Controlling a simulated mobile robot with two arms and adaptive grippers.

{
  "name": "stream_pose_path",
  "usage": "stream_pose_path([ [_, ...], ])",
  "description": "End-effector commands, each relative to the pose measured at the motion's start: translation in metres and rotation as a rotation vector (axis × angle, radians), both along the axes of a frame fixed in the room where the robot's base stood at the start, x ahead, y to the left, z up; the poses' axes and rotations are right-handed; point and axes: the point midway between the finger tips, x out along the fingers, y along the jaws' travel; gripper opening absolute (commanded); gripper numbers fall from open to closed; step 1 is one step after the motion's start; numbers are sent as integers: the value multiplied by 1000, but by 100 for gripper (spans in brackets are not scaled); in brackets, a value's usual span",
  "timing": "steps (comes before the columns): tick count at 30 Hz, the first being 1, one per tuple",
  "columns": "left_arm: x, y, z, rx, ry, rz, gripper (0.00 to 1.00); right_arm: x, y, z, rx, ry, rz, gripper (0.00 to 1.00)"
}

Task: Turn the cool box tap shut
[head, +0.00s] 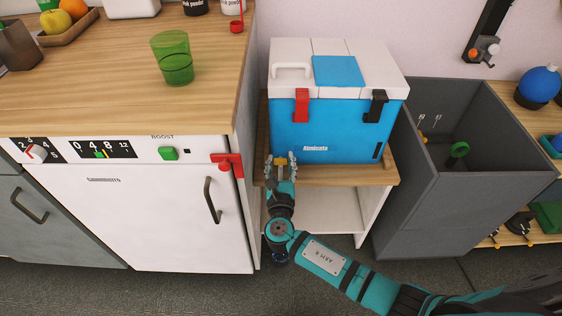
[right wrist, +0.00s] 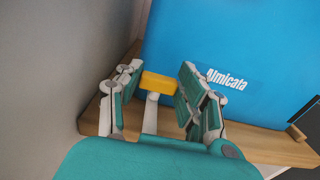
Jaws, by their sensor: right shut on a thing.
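The cool box (head: 345,130) is blue with a white lid and stands on a wooden-topped shelf unit. Its tap (right wrist: 160,83) shows in the right wrist view as a yellow bar on a pale stem, low at the left part of the blue front. My right gripper (head: 281,162) is at the lower left of the cool box front. In the right wrist view (right wrist: 152,88) its fingers stand on both sides of the yellow tap handle and are shut on it. In the head view the fingers largely hide the tap. My left gripper is not in view.
A white appliance (head: 140,210) with a red catch (head: 228,162) stands close on the left. A deep grey bin (head: 440,205) stands on the right. A green glass (head: 173,57) is on the wooden counter (head: 95,75). The shelf (head: 370,174) has a narrow bare edge before the box.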

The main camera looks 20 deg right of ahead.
Motion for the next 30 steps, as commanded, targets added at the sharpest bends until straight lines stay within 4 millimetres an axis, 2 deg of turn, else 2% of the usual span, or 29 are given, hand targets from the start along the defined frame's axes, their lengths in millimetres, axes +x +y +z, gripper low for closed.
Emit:
stream_pose_path([
  [15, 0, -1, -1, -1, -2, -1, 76, 0, 0, 0, 0, -1, -19, 5],
  [16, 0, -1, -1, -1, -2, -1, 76, 0, 0, 0, 1, -1, -19, 41],
  [17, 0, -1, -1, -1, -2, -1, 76, 0, 0, 0, 0, -1, -19, 45],
  [18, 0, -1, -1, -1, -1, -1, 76, 0, 0, 0, 1, -1, -19, 48],
  [26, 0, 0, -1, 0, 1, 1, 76, -1, 0, 0, 0, 0, -17, 48],
  [30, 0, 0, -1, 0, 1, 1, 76, -13, 4, -1, 1, 2, -15, 48],
])
